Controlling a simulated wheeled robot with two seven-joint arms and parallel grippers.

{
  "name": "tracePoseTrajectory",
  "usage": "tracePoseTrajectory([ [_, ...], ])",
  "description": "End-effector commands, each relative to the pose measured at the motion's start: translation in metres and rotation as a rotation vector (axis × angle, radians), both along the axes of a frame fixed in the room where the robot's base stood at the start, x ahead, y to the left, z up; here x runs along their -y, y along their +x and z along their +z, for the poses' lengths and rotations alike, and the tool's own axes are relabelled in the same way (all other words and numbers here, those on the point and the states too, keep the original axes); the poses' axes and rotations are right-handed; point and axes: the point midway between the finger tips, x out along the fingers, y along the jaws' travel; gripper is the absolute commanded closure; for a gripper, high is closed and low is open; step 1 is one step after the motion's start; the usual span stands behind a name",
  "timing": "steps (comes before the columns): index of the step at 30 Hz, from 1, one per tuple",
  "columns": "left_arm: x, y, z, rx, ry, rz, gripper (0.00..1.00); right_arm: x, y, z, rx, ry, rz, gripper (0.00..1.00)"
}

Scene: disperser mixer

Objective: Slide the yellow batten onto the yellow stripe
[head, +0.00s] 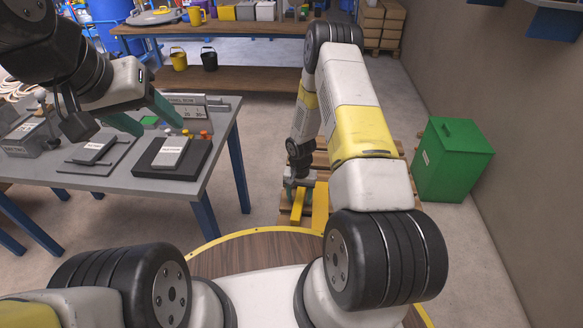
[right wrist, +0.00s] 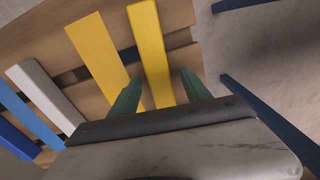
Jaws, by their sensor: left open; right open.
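The yellow batten (right wrist: 150,45) is a narrow bar with a visible side edge, lying on a wooden pallet. It also shows in the head view (head: 297,208). The wider, flat-looking yellow stripe (right wrist: 97,48) runs beside it with a gap between; in the head view the stripe (head: 320,208) is to the right of the batten. My right gripper (right wrist: 162,76) is open, with its green fingers on either side of the batten; I cannot tell whether they touch it. My left gripper (head: 161,129) is open and empty above the grey table.
A white bar (right wrist: 45,95) and blue strips (right wrist: 32,115) lie further left on the pallet (right wrist: 55,30). The grey table (head: 110,183) holds dark plates and small devices. A green bin (head: 452,160) stands right of the pallet. Blue legs (right wrist: 255,100) rise near the gripper's right side.

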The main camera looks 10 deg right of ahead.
Motion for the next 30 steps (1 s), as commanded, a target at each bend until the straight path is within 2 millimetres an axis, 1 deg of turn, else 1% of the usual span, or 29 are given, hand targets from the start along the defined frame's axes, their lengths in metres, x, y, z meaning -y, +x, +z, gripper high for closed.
tracePoseTrajectory([
  [1, 0.0, 0.0, 0.0, 0.0, 0.0, 0.0, 0.44, 0.0002, -0.0003, -0.0054, -0.001, -0.001, 0.0, 0.44],
  [4, 0.0, 0.0, 0.0, 0.0, 0.0, 0.0, 0.44, 0.0002, -0.0002, -0.0115, 0.0, -0.001, -0.001, 0.44],
  [13, 0.0, 0.0, 0.0, 0.0, 0.0, 0.0, 0.44, 0.0002, 0.0001, -0.0135, 0.0, 0.0, -0.001, 0.44],
  [14, 0.0, 0.0, 0.0, 0.0, 0.0, 0.0, 0.44, 0.0001, 0.0002, -0.0134, 0.0, 0.0, -0.001, 0.48],
  [15, 0.0, 0.0, 0.0, 0.0, 0.0, 0.0, 0.44, 0.0001, 0.0002, -0.0134, 0.0, 0.0, -0.001, 0.55],
  [17, 0.0, 0.0, 0.0, 0.0, 0.0, 0.0, 0.44, 0.0, 0.0001, -0.0134, 0.0, 0.0, -0.001, 0.67],
  [21, 0.0, 0.0, 0.0, 0.0, 0.0, 0.0, 0.44, 0.0, 0.0001, -0.0133, 0.0, 0.0, 0.0, 0.95],
  [22, 0.0, 0.0, 0.0, 0.0, 0.0, 0.0, 0.44, 0.0, 0.0, -0.0133, 0.0, 0.0, 0.0, 1.0],
  [30, 0.0, 0.0, 0.0, 0.0, 0.0, 0.0, 0.44, 0.0032, -0.0005, -0.0132, 0.0, 0.0, -0.001, 1.0],
])
